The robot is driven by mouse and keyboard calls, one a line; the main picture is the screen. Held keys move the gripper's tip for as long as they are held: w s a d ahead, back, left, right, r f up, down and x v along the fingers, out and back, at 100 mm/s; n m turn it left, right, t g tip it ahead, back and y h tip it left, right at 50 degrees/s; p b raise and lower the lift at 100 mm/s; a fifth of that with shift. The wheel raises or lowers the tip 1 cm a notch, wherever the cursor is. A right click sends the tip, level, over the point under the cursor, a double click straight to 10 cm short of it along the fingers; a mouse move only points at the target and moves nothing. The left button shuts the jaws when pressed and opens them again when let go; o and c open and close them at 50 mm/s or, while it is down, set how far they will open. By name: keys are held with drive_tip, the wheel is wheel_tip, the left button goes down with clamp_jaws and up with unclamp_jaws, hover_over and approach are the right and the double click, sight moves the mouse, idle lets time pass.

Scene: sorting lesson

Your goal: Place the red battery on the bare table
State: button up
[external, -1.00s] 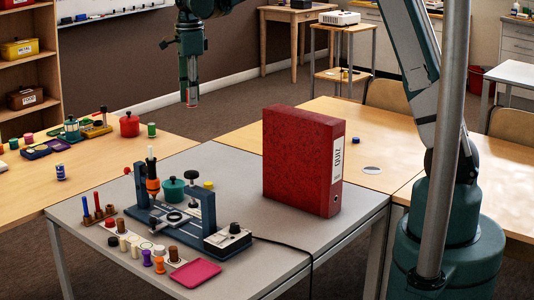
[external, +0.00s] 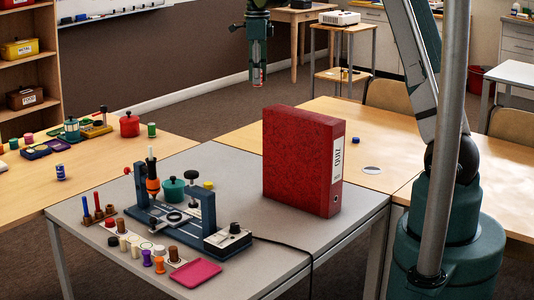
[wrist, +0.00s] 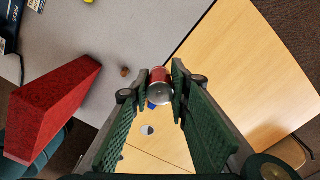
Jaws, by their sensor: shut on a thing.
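My gripper (external: 257,80) hangs high, in the picture above and behind the red binder. In the wrist view my gripper (wrist: 161,82) is shut on the red battery (wrist: 160,76), a red cylinder with a silvery end facing the camera. The battery shows small and partly hidden between the fingertips in the external view (external: 257,83). It is held in the air, clear of any surface. The wooden table (external: 310,122) behind the binder has a wide bare stretch; its top also fills the right of the wrist view (wrist: 245,75).
The tall red binder (external: 300,160) stands on the grey table (external: 245,170), beside a blue-framed device (external: 160,215) and several small pegs. A blue cap (external: 356,140) and a pale disc (external: 371,170) lie on the wooden table. The left wooden table (external: 90,160) holds several items.

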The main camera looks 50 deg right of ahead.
drive_tip(key=s+d+m, duration=0.2)
drive_tip(key=s+d, duration=0.1)
drive_tip(key=d, duration=0.8)
wheel_tip(320, 180, down, 18)
drive_tip(key=shift+s+d, duration=0.15)
drive_tip(key=shift+d, duration=0.2)
drive_tip(key=shift+f, duration=0.15)
drive_tip(key=shift+f+b, duration=0.5)
drive_tip(key=shift+f, duration=2.55)
drive_tip(key=shift+f, duration=0.15)
drive_tip(key=shift+f+b, duration=0.35)
drive_tip(key=shift+f, duration=1.4)
drive_tip(key=shift+f, duration=0.15)
